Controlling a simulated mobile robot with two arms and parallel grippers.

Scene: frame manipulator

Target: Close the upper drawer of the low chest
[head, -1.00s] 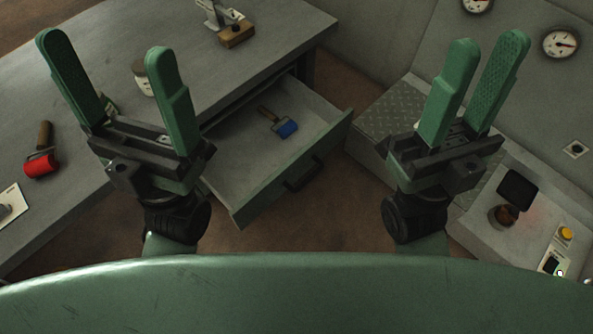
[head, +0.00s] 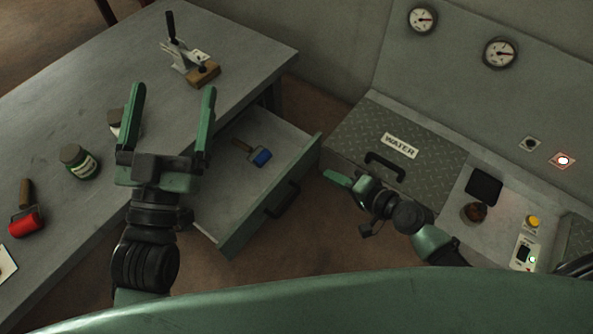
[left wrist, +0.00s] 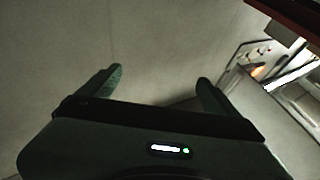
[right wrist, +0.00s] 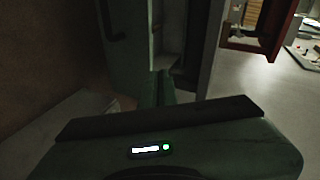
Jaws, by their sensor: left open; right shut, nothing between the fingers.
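The drawer (head: 226,240) is pulled out from under the long grey worktop (head: 110,95); its green front has a dark handle (head: 282,200). I take it for the upper drawer; no lower drawer can be made out in the head view. A small blue-headed roller (head: 262,158) lies inside. My right gripper (head: 336,179) is shut and empty, pointing left, a little right of the drawer front's far end. In the right wrist view its closed fingers (right wrist: 162,85) point toward the drawer, contact unclear. My left gripper (head: 172,90) is open and empty above the worktop, left of the drawer.
A green jar (head: 79,162), a red roller (head: 24,222) and a lever press (head: 190,62) stand or lie on the worktop. Brown floor (head: 330,235) lies between.

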